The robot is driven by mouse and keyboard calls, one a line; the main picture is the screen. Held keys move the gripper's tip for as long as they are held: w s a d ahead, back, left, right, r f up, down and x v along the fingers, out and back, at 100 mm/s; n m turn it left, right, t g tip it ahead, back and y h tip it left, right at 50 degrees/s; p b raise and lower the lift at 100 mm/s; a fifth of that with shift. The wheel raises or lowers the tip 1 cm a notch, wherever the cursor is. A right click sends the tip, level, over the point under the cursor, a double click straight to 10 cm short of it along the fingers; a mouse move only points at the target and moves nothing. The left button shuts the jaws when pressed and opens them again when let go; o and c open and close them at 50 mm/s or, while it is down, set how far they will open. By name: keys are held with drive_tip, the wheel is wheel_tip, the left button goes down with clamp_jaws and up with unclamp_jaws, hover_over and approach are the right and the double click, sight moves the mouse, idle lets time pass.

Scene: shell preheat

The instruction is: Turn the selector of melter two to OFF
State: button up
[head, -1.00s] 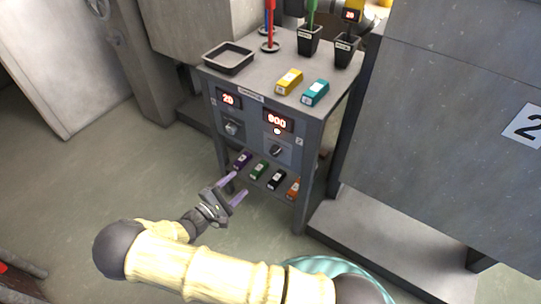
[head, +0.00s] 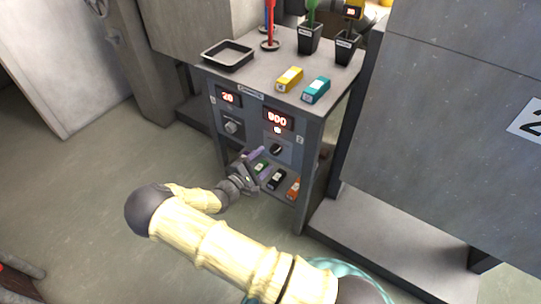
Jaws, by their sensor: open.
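A grey control cabinet (head: 214,112) has two panels on its front. The right panel has a red display (head: 277,119), which seems to read 900, with a lit red lamp below it. Its dark selector knob (head: 277,149) sits under the lamp; its setting is too small to read. The left panel has a display (head: 229,97) reading 20 and a knob (head: 231,127). My gripper (head: 258,160) is open and empty, in front of the cabinet, just below and left of the right selector. Whether it touches anything cannot be told.
A shelf below the panels holds several small blocks, including a black one (head: 276,180) and an orange one (head: 294,188). On top stand a black tray (head: 228,54), a yellow block (head: 289,79) and a teal block (head: 316,90). A large grey housing (head: 440,130) stands at right.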

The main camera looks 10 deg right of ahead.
sight(273, 152)
drive_tip(key=x, duration=0.4)
drive_tip(key=shift+w+d, duration=0.15)
drive_tip(key=shift+w, duration=0.05)
drive_tip(key=c, duration=1)
